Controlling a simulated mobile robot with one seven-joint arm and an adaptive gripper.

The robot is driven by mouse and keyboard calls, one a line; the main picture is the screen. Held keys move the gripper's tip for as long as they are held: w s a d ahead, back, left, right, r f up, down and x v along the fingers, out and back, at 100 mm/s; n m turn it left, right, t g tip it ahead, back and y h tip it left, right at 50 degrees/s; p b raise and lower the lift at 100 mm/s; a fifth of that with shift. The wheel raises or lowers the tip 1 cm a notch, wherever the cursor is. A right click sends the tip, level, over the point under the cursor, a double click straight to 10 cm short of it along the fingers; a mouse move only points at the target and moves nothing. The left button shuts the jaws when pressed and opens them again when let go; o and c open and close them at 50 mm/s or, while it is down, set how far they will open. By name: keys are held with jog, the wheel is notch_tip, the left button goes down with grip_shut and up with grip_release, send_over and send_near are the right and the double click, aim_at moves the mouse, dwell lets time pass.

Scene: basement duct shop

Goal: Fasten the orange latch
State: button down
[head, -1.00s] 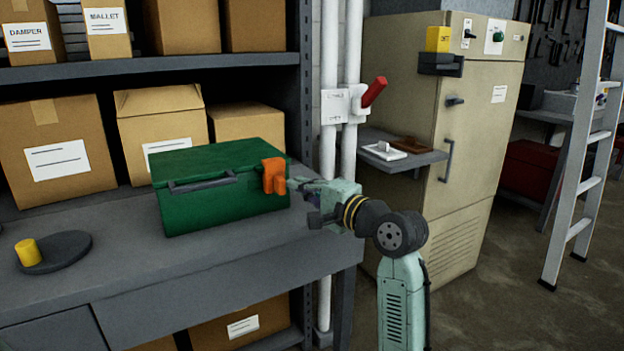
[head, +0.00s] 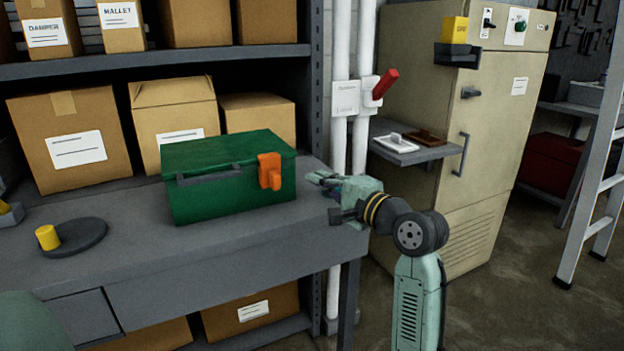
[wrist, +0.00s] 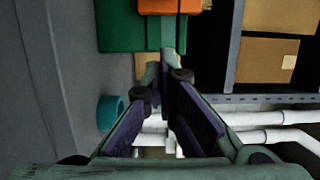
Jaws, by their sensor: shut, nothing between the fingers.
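The green metal case (head: 215,200) stands with its lid down on the workbench. The orange latch (head: 270,171) is on its front near the right corner, and it looks flat against the case, across the lid seam. In the wrist view the latch (wrist: 172,6) is cut off at the top edge, on the green case (wrist: 115,30). My gripper (head: 316,178) is to the right of the latch, apart from it, near the bench's right end. Its fingers (wrist: 165,72) come together in the wrist view with nothing between them.
A dark round plate (head: 82,240) with a yellow cylinder (head: 47,237) lies left on the bench (head: 200,240). Cardboard boxes (head: 72,145) stand behind the case. White pipes (head: 340,130) with a red-handled switch (head: 384,84) and a small shelf (head: 420,154) are beyond my gripper.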

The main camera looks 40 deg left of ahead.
jog(key=s+d+b, duration=0.1)
jog(key=d, duration=0.6)
jog(key=shift+s+d, duration=0.3)
jog(key=shift+s, duration=0.05)
jog(key=shift+f, duration=0.1)
